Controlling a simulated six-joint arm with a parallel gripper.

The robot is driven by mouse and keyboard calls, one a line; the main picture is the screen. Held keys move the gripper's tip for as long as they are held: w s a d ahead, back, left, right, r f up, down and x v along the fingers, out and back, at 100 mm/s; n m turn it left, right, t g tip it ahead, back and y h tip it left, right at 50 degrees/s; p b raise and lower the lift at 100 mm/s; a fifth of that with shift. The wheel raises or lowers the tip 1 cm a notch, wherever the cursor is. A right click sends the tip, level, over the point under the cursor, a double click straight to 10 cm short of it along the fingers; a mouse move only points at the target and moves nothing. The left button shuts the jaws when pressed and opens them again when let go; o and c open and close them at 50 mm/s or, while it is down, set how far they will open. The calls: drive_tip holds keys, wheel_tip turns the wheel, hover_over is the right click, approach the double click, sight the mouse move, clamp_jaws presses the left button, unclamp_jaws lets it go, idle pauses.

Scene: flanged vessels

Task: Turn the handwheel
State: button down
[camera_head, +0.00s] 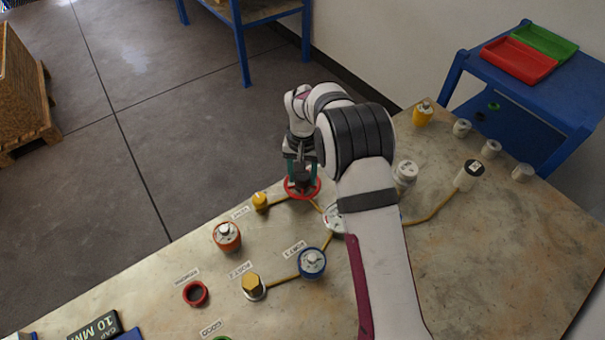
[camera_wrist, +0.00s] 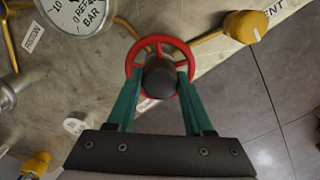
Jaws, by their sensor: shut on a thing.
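The red handwheel (camera_head: 303,188) is at the far edge of the table, on the brass pipe run. In the wrist view the handwheel (camera_wrist: 128,62) shows as a red spoked ring around a dark round hub (camera_wrist: 160,76). My gripper (camera_head: 300,172) is above the wheel, pointing down. In the wrist view the two green fingers of my gripper (camera_wrist: 158,88) reach to either side of the dark hub and are shut on it. The underside of the wheel and its stem are hidden.
A yellow knob (camera_head: 260,201) is just left of the wheel. A pressure gauge (camera_wrist: 78,12) is close by. An orange vessel (camera_head: 227,236), a blue flanged vessel (camera_head: 312,262) and a red ring (camera_head: 195,293) are nearer. The table's front right is clear.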

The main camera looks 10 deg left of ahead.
drive_tip(key=shift+c, duration=1.4)
unclamp_jaws()
wheel_tip(320, 180, up, 16)
drive_tip(key=shift+f, duration=0.1)
